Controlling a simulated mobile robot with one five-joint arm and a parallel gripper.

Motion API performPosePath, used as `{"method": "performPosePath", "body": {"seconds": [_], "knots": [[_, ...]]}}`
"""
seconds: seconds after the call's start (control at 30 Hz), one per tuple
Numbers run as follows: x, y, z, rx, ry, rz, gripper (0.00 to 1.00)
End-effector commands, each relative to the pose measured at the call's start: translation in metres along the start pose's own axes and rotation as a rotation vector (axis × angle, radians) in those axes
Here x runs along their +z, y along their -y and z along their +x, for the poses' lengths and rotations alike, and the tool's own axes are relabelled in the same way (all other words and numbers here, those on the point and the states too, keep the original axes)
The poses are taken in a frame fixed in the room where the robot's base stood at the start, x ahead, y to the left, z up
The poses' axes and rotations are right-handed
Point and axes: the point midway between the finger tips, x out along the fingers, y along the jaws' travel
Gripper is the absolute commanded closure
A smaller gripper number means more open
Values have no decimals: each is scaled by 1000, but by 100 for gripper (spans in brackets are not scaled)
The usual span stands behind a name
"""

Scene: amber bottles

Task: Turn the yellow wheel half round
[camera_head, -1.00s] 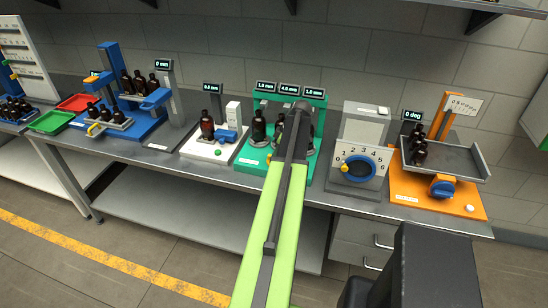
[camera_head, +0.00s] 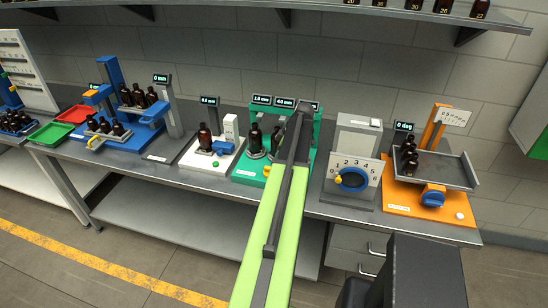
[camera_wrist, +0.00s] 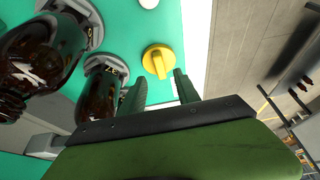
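The yellow wheel (camera_wrist: 158,60), a round knob with a raised bar across it, sits on a green board (camera_wrist: 125,22) in the wrist view. In the head view a small bit of yellow (camera_head: 267,171) shows on the green stand (camera_head: 243,168), beside my arm. My gripper (camera_wrist: 160,88) is open and empty. Its two dark green fingers stand apart, with the wheel ahead of the gap between them. I see no contact with the wheel. In the head view my arm hides part of the stand and the gripper cannot be made out.
Two amber bottles (camera_wrist: 38,62) (camera_wrist: 103,92) stand in grey holders left of the fingers, the nearer one close to the left finger. A white button (camera_wrist: 149,3) lies beyond the wheel. A blue dial (camera_head: 352,179) and an orange stand (camera_head: 400,196) are to the right on the bench.

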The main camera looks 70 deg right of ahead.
Motion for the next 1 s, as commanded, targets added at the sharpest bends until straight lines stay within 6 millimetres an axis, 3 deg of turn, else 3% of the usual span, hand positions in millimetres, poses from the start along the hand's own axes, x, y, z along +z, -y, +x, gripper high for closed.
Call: {"method": "performPosePath", "body": {"seconds": [0.03,0.3,0.43,0.57,1.0], "knots": [[-4,0,-25,1,0,1,62],[-4,0,-89,1,1,2,62],[-3,0,-111,1,1,0,62],[0,0,-118,1,1,1,62],[1,0,-116,1,1,0,62]]}}
